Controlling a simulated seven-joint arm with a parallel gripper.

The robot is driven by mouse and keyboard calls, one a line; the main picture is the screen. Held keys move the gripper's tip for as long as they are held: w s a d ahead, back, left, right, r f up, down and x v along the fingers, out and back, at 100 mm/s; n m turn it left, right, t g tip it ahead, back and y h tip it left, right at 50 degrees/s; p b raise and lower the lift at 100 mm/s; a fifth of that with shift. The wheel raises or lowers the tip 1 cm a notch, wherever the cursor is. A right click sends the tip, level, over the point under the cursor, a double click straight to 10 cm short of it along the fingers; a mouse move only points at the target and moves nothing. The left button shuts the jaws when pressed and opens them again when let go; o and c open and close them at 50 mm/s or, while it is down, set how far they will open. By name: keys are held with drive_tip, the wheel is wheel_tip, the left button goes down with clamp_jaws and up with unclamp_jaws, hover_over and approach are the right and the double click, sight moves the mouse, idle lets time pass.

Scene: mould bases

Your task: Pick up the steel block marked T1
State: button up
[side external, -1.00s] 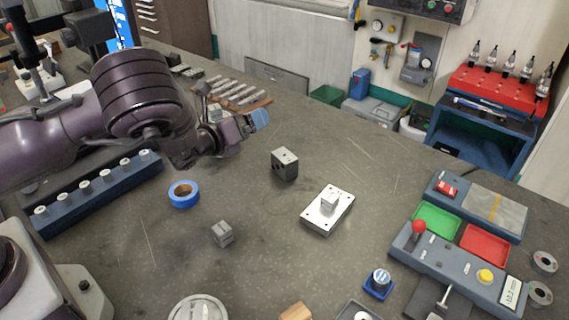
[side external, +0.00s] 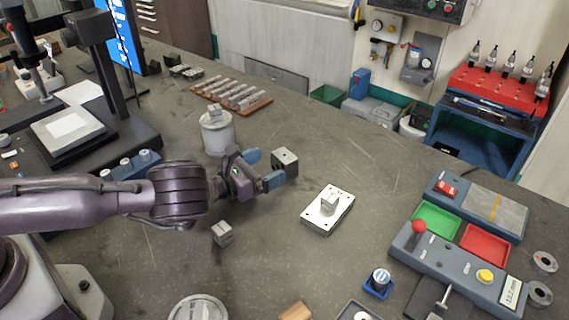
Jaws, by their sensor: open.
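No T1 mark is legible at this size, so I cannot tell which steel block carries it. A dark grey block (side external: 286,159) with holes stands on the bench. My gripper (side external: 264,169) is open, with its two blue fingertips right at that block's left side; the near fingertip overlaps its lower left edge. I cannot tell whether they touch. A smaller grey block (side external: 222,234) lies on the bench just below my wrist. Another small block (side external: 329,201) sits on a white plate (side external: 317,222) with corner holes. One more small block (side external: 215,110) rests on top of a grey cylinder (side external: 217,136).
A control box (side external: 455,270) with a red knob, a green tray (side external: 437,222) and a red tray (side external: 484,245) stand at the right. A rack of metal bars (side external: 232,93) lies at the back. The bench between the white plate and the back edge is clear.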

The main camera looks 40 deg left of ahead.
sight(278, 159)
drive_tip(key=x, duration=0.6)
drive_tip(key=shift+c, duration=0.3)
drive_tip(key=c, duration=1.4)
drive_tip(key=shift+r, duration=0.25)
drive_tip(key=shift+c, duration=1.4)
